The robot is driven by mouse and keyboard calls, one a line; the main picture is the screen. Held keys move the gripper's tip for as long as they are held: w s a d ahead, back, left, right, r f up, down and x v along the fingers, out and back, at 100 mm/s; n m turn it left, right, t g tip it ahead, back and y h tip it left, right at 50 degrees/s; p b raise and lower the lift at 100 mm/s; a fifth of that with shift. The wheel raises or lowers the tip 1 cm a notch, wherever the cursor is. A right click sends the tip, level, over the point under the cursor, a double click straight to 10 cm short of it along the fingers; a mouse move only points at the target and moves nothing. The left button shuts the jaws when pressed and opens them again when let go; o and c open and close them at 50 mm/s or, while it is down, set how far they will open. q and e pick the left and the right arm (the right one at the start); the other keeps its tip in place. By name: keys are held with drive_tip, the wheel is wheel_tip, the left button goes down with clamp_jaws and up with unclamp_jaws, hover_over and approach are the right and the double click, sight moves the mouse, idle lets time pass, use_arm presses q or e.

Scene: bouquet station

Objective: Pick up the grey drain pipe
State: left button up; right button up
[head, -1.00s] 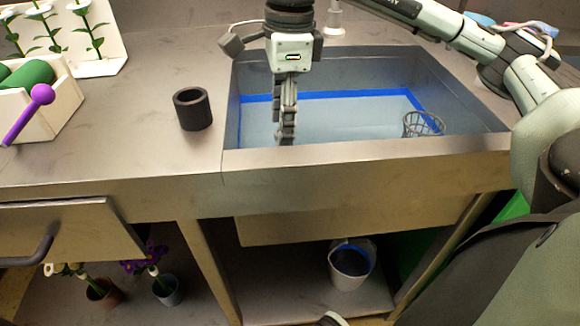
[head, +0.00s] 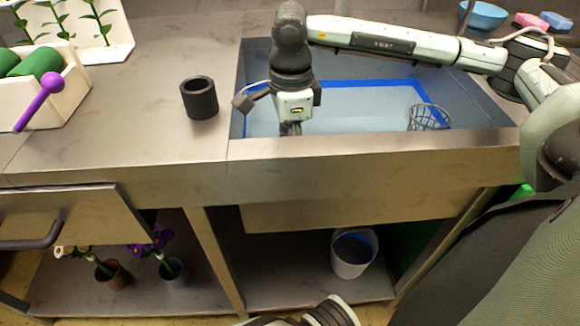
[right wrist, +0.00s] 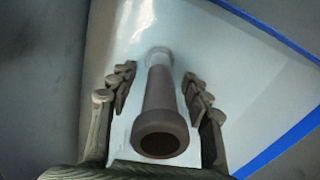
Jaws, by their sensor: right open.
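The grey drain pipe (right wrist: 160,105) stands in the water-filled sink (right wrist: 110,45) in the right wrist view. Its wide open end faces the camera and its narrower far end meets the sink floor. My right gripper (right wrist: 158,74) is open, with one finger on each side of the pipe and gaps between. In the head view my right gripper (head: 290,128) reaches down into the left part of the sink (head: 375,148); the pipe is hidden there.
A dark cup (head: 199,100) stands on the counter left of the sink. A wire basket (head: 428,118) sits at the sink's right. A white bucket (head: 352,254) and potted flowers (head: 172,270) stand on the lower shelf. A drawer (head: 75,220) at left is open.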

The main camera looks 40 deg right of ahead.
drive_tip(key=shift+c, duration=0.4)
clamp_jaws()
